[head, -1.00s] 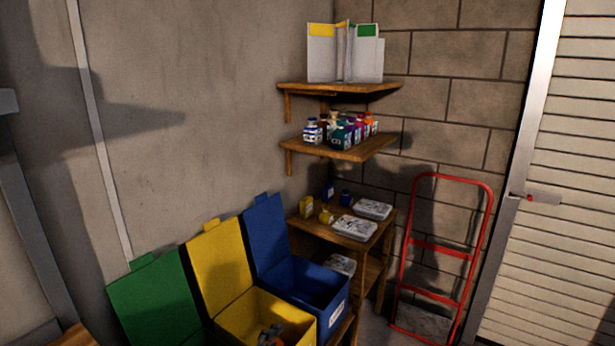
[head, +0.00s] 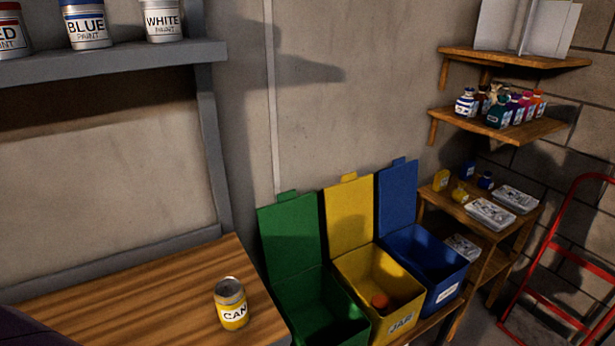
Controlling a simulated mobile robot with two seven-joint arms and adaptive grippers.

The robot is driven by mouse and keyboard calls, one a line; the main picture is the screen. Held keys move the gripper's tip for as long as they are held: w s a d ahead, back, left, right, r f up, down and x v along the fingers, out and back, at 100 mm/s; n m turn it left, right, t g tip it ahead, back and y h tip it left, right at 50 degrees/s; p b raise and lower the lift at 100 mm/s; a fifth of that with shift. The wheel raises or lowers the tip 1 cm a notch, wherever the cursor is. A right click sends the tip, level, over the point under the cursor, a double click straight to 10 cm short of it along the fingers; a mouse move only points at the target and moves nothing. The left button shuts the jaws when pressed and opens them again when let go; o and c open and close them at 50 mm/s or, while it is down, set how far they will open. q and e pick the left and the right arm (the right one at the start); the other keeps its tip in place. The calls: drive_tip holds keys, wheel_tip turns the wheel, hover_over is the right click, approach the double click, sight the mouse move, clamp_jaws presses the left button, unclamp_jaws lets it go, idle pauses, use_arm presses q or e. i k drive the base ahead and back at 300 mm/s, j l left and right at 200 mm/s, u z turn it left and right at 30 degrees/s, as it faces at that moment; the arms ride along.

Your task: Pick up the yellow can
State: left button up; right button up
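A yellow can (head: 231,304) with a white label reading "CAN" stands upright near the right end of a wooden worktop (head: 130,295). Its top is bare grey metal. Neither of my grippers shows in the head view, so I cannot see what they hold or how they are set.
Right of the worktop stand open green (head: 322,312), yellow (head: 362,262) and blue (head: 440,255) bins with raised lids; an orange-red item lies in the yellow one. A grey shelf (head: 110,62) with paint cans overhangs the worktop. A red hand truck (head: 545,255) stands far right.

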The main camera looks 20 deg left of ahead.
sight(229, 296)
drive_tip(key=j+u, duration=0.1)
drive_tip(key=u, duration=0.8)
drive_tip(key=i+u, duration=0.1)
drive_tip(key=u, duration=0.35)
